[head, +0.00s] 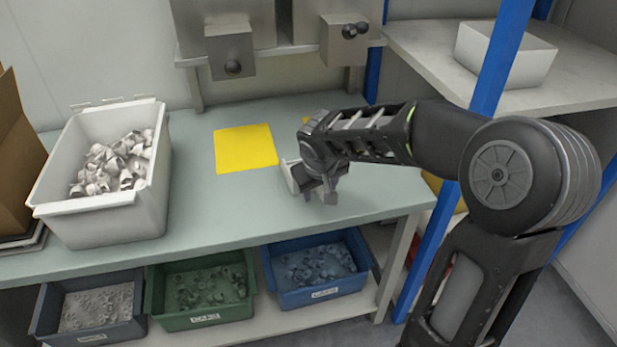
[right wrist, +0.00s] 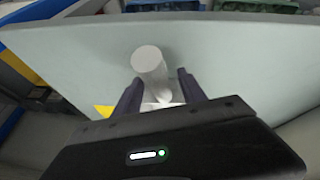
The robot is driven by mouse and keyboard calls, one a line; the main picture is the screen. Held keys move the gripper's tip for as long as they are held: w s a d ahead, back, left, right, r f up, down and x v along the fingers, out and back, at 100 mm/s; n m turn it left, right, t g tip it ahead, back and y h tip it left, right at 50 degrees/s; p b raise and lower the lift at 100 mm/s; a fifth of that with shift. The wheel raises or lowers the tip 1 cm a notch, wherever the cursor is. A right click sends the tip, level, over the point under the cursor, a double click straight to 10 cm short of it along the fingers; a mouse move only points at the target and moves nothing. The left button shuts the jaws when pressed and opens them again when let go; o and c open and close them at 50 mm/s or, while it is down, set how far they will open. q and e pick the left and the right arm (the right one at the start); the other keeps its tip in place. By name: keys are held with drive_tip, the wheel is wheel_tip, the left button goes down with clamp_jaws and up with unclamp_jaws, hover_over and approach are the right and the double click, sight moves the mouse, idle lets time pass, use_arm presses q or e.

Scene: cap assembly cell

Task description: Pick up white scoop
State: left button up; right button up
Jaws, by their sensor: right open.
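The white scoop (right wrist: 149,62) shows in the right wrist view as a pale, rounded cylinder on the grey-green bench top. Part of it runs back between the two dark fingers of my right gripper (right wrist: 160,88). The gripper is open, with one finger on each side of the white shape, and I cannot tell whether they touch it. In the head view, my right gripper (head: 322,196) is low over the bench, and a white edge of the scoop (head: 290,178) shows just left of it. The gripper hides the rest. My left gripper is not in view.
A white bin (head: 90,215) of pale caps stands on the bench at left. A yellow mat (head: 245,148) lies left of the gripper. Blue (head: 318,294), green (head: 200,317) and grey bins (head: 95,335) sit below. A blue post (head: 498,60) and shelf (head: 420,45) stand at right.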

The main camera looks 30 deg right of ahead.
drive_tip(key=shift+c, duration=0.6)
clamp_jaws()
idle(0.3)
